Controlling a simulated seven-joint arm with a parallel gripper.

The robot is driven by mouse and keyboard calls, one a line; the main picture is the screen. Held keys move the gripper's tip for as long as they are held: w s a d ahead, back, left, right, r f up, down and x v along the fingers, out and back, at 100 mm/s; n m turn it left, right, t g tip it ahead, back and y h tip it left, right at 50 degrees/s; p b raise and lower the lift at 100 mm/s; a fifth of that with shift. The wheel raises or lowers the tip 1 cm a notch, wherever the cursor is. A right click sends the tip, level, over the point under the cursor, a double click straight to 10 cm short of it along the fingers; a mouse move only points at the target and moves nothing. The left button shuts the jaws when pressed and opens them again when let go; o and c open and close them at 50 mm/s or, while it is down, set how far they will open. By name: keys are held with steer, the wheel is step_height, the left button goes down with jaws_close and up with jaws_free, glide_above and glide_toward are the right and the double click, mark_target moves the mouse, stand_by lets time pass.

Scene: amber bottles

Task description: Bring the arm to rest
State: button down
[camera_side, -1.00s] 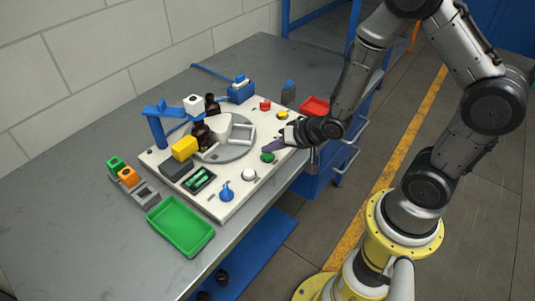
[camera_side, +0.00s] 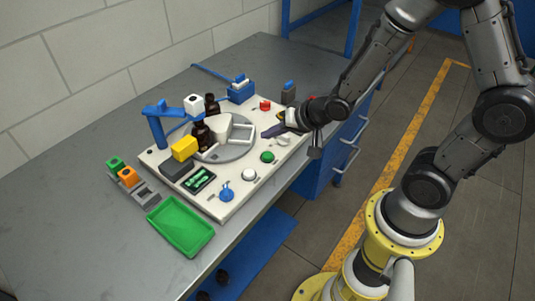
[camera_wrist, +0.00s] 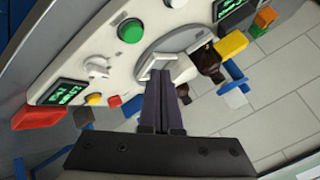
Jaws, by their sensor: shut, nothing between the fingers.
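My gripper (camera_side: 275,131) is shut and empty, above the right edge of the white station board (camera_side: 222,205). In the wrist view the two dark fingers (camera_wrist: 161,103) lie together, with nothing between them. The fingers overlap the white bracket on the round grey turntable (camera_side: 248,147) in that view. Amber bottles (camera_side: 199,136) stand at the back of the turntable, beside a white funnel-like part (camera_side: 223,125). They also show in the wrist view (camera_wrist: 208,60).
A green tray (camera_side: 180,227) lies at the table's front. A blue post with arm (camera_side: 157,130), a yellow block (camera_side: 184,148) and green (camera_side: 267,157) and white (camera_side: 249,174) buttons are on the board. Green and orange blocks (camera_side: 128,177) stand left. Bare grey table (camera_side: 80,215) is free.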

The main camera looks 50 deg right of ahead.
steer(key=shift+r, duration=0.3)
step_height(320, 180, up, 11)
steer(key=w+t, duration=0.1)
steer(key=t, duration=0.1)
steer(key=s+d+r+n+h, duration=0.1)
steer(key=s+r+n, duration=0.1)
steer(key=s+r, duration=0.5)
steer(key=s+f+n+g, duration=0.2)
steer(key=s+n+g, duration=0.3)
steer(key=s, duration=0.9)
steer(key=shift+s+a+f+n+g, duration=0.2)
steer(key=shift+a+f+n+g, duration=0.1)
steer(key=shift+a+n, duration=0.1)
